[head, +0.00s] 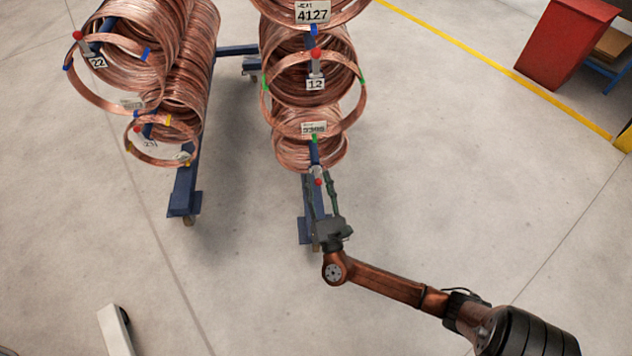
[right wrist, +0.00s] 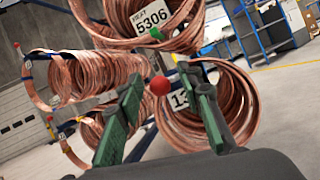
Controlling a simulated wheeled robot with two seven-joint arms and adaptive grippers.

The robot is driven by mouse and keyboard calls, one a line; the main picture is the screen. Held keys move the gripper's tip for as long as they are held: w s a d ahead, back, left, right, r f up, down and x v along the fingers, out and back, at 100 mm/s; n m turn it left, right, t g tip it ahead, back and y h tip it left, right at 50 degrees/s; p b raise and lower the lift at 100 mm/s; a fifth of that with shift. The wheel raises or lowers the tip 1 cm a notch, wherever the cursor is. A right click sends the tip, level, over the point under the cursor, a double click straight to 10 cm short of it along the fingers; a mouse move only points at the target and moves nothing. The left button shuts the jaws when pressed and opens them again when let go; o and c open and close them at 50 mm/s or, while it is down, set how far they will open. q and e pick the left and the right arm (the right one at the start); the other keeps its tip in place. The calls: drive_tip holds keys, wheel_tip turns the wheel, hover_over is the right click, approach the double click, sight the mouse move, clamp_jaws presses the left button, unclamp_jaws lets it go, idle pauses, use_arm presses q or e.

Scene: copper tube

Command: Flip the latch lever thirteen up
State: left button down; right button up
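The latch lever thirteen shows its round red knob (head: 318,181) at the near end of the lower copper coil (head: 290,150) on the right-hand rack. In the right wrist view the same red knob (right wrist: 159,86) is in front of a white tag marked 13 (right wrist: 180,99), partly covered by a finger. My right gripper (head: 321,180) is open, with one green finger on each side of the knob. In the right wrist view the gripper (right wrist: 162,78) shows a gap on both sides of the knob; contact is not visible. My left gripper is not in view.
Lever twelve has a red knob (head: 316,53) above its tag 12 (head: 315,84) on the coil higher up. The left rack holds more coils (head: 175,100) with tags 22 and 23. A red bin (head: 567,45) stands at the far right. Floor right of the rack is clear.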

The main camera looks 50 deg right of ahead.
clamp_jaws()
idle(0.3)
